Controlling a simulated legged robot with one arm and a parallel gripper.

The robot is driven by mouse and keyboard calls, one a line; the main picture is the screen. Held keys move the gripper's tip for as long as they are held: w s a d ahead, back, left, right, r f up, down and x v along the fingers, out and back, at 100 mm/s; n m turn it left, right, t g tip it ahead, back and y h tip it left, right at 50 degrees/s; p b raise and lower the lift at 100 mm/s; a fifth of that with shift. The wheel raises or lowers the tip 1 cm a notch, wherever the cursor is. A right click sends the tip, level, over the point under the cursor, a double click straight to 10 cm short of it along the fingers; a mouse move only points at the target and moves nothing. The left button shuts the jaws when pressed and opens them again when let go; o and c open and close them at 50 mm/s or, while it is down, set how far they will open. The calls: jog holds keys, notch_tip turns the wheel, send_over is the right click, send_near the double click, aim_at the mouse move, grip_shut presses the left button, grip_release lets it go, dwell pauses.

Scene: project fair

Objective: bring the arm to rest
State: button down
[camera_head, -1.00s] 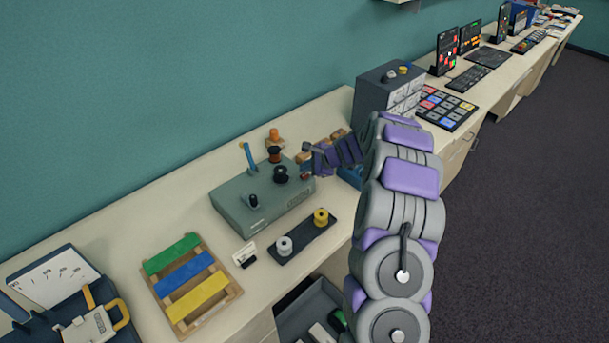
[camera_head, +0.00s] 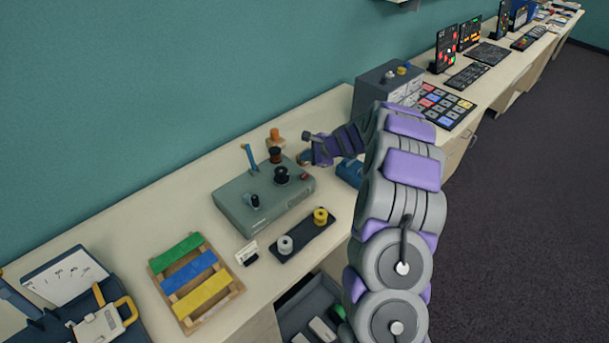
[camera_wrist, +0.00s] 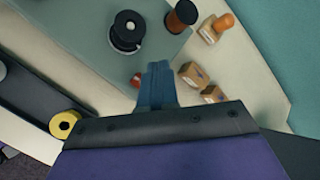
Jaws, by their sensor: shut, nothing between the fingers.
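My gripper (camera_head: 303,158) is held above the counter (camera_head: 115,225), beside the right end of a grey-green box with knobs and spools (camera_head: 262,205). Its narrow bluish fingers show closed together in the wrist view (camera_wrist: 157,75), with nothing seen between them. My jointed grey and purple arm rises at the right of the head view and bends left toward the wall. The wrist view looks down past the fingers at the box top and wooden stamps (camera_wrist: 190,75).
A dark strip with two spools (camera_head: 303,236) lies in front of the box, above an open drawer (camera_head: 300,307). A slatted rack (camera_head: 195,283) stands left. A blue item (camera_head: 349,172) and a drawer cabinet (camera_head: 372,92) stand near the arm. The floor (camera_head: 530,190) at right is clear.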

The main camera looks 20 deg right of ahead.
dwell(0.4)
jog(key=s+a+r+n+g, duration=0.2)
jog(key=s+a+r+n, duration=0.2)
jog(key=s+a, duration=0.3)
jog(key=s+a+r+n+g+b, duration=0.1)
jog(key=s+a+r+n+g, duration=0.1)
jog(key=s+a+r+n, duration=0.35)
jog(key=s+a+r+n+g, duration=0.2)
jog(key=s+a+r, duration=0.1)
jog(key=s+a, duration=0.55)
jog(key=s+d+n+g+h, duration=0.1)
jog(key=s+d+n, duration=0.1)
jog(key=s, duration=0.8)
jog(key=s+d+n+g+h+b, duration=0.1)
jog(key=s+d+n+h, duration=0.1)
jog(key=s, duration=0.9)
jog(key=s+d+n+g+h+b, duration=0.1)
jog(key=s+n, duration=0.3)
jog(key=s, duration=0.6)
jog(key=shift+s+d+n+h, duration=0.35)
jog(key=shift+s+d+h, duration=0.05)
jog(key=shift+d+h, duration=0.25)
